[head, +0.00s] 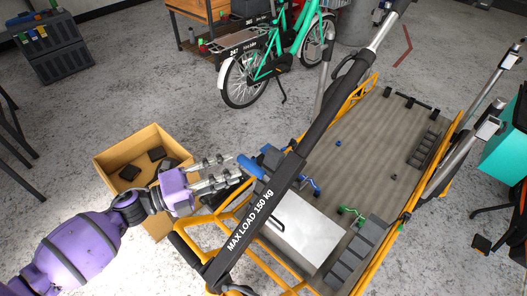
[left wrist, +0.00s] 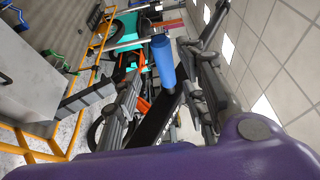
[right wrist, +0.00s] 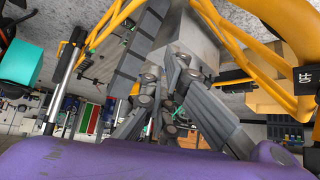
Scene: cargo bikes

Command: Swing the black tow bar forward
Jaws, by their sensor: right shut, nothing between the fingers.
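The black tow bar (head: 262,205), lettered "MAX LOAD 150 KG", rises diagonally over the yellow-framed cargo bed in the head view. A blue grip (head: 250,166) sticks out from its left side. My left gripper (head: 235,169) is open, its fingertips pointing at the grip and just short of it. In the left wrist view the blue grip (left wrist: 162,62) shows beyond the gap between the open fingers (left wrist: 170,90), with part of the black bar behind it. My right gripper (right wrist: 165,85) is shut and empty in the right wrist view, near yellow frame tubes; I cannot make it out in the head view.
The grey cargo bed (head: 350,150) holds a white panel (head: 303,232) and small clamps. A green bike (head: 268,65) stands at the back.

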